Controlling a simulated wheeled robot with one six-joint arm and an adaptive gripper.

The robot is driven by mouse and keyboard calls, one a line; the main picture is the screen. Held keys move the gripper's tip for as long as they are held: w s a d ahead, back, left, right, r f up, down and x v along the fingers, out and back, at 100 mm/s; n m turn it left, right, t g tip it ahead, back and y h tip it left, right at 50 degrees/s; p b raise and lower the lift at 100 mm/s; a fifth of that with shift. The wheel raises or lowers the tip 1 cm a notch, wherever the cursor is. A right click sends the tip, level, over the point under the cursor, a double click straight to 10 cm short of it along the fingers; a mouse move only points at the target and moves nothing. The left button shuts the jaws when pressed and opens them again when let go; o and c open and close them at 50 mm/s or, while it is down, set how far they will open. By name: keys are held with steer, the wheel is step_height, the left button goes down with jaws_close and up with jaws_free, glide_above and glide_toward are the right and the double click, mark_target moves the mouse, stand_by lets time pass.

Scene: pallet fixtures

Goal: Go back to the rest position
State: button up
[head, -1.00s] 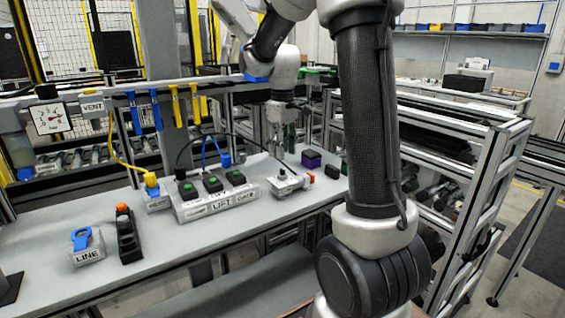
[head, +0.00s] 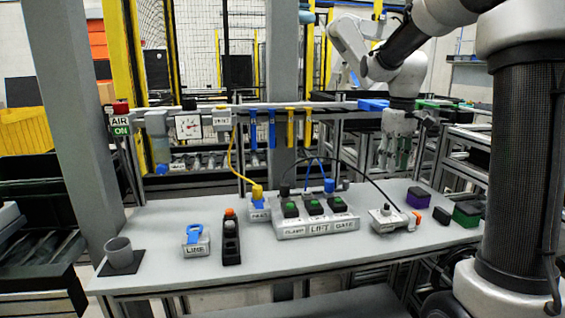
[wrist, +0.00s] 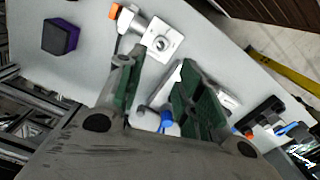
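My gripper (head: 398,150) hangs above the back right part of the grey bench (head: 165,215). In the wrist view my gripper (wrist: 160,82) has its two green-lined fingers apart, with nothing between the pads. Bench parts show beyond and below the fingers. The block with CLAMP, LIFT and GATE labels (head: 318,228) stands at the bench middle, left of my gripper. A white fixture with an orange end (head: 392,219) lies below it, and this fixture also shows in the wrist view (wrist: 160,42).
The LINE block (head: 196,247), a black switch (head: 231,243) and a grey cup (head: 120,252) stand left. A rail with hanging straps (head: 271,128) runs behind.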

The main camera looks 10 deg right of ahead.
steer(key=s+a+m+t, duration=0.1)
steer(key=s+a+t, duration=0.1)
steer(key=s, duration=1)
steer(key=s+a+m+t, duration=0.2)
steer(key=s+a, duration=0.1)
steer(key=s, duration=0.9)
steer(key=shift+f, duration=0.1)
